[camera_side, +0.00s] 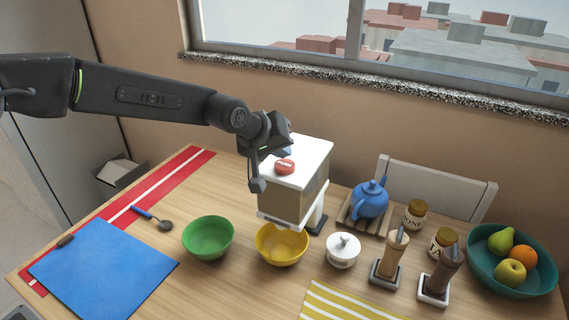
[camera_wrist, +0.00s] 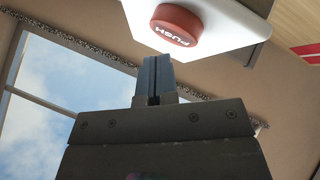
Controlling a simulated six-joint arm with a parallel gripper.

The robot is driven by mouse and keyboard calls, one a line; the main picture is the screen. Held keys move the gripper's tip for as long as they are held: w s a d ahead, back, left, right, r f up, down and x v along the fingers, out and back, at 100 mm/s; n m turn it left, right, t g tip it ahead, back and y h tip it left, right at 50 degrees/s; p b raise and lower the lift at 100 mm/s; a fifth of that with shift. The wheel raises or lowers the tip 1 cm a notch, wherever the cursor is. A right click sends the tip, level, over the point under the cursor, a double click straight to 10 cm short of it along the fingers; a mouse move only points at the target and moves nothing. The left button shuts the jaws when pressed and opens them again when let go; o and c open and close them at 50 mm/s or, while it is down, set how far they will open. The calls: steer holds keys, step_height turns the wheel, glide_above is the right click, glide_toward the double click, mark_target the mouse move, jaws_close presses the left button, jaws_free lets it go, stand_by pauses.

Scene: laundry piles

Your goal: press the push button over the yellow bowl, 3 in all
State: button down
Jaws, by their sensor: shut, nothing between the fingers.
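A white-topped dispenser (camera_side: 310,152) with tan sides stands on the table. Its red push button (camera_side: 284,167) is on the top; the button (camera_wrist: 177,25) also shows in the wrist view, with the word PUSH. The yellow bowl (camera_side: 282,250) sits below the dispenser; its contents are hard to make out. My gripper (camera_side: 288,151) is shut and empty, its blue fingertips above the dispenser top, close to the button. In the wrist view the closed fingertips (camera_wrist: 157,62) point toward the button's edge, with a small gap in the picture. I cannot tell whether they touch it.
A green bowl (camera_side: 208,241) is left of the yellow bowl, and a white lidded pot (camera_side: 343,250) is right. A blue teapot (camera_side: 370,200), jars, two mills and a teal fruit bowl (camera_side: 490,275) fill the right side. A blue mat (camera_side: 103,265) lies left.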

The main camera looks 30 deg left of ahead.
mark_target(282, 164)
steer(key=shift+f, duration=0.35)
steer(key=shift+f, duration=0.85)
stand_by(1.0)
steer(key=shift+r, duration=1.25)
steer(key=shift+r, duration=0.1)
steer(key=shift+r, duration=2.4)
step_height(282, 164, up, 4)
steer(key=shift+f, duration=0.1)
stand_by(0.4)
